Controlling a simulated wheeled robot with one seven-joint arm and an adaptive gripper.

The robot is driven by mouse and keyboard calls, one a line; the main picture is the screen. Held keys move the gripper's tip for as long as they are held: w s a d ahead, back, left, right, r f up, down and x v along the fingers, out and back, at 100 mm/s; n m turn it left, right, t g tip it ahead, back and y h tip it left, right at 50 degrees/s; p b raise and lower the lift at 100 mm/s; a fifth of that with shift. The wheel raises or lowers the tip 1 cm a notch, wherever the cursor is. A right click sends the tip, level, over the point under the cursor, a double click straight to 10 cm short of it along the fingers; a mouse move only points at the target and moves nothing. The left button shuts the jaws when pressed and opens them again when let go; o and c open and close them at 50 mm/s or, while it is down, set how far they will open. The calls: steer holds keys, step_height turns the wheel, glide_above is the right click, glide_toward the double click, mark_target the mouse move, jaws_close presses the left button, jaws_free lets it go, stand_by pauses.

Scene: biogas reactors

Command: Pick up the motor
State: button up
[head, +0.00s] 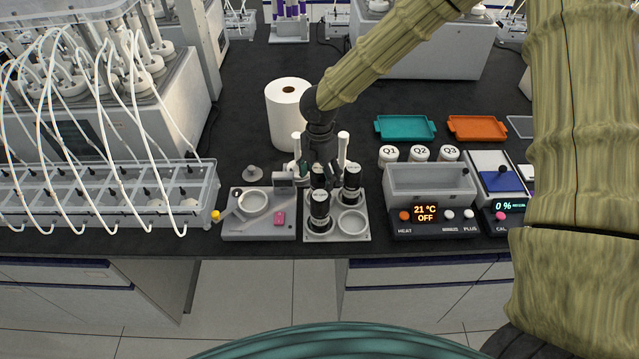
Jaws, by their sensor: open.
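Several black motors with light caps stand upright in a light grey holder (336,237) at the table's front middle. One motor (319,209) is at the front left, another (351,182) at the back right, and a third (318,179) at the back left, partly hidden. The front-right round seat of the holder is empty. My gripper (320,173) is open and points down over the holder's back part, close to the back motors. Whether its fingers touch any motor cannot be told. No motor is seen lifted.
A grey device with a ring and pink button (280,218) adjoins the holder on the left. A heated bath (430,185) and a scale (498,180) stand right. A paper roll (289,113) is behind. A tubed rack (100,195) fills the left. Trays (405,127) lie at back right.

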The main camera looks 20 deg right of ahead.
steer(key=shift+f+p, duration=0.65)
steer(key=shift+f, duration=1.05)
steer(key=c, duration=1.4)
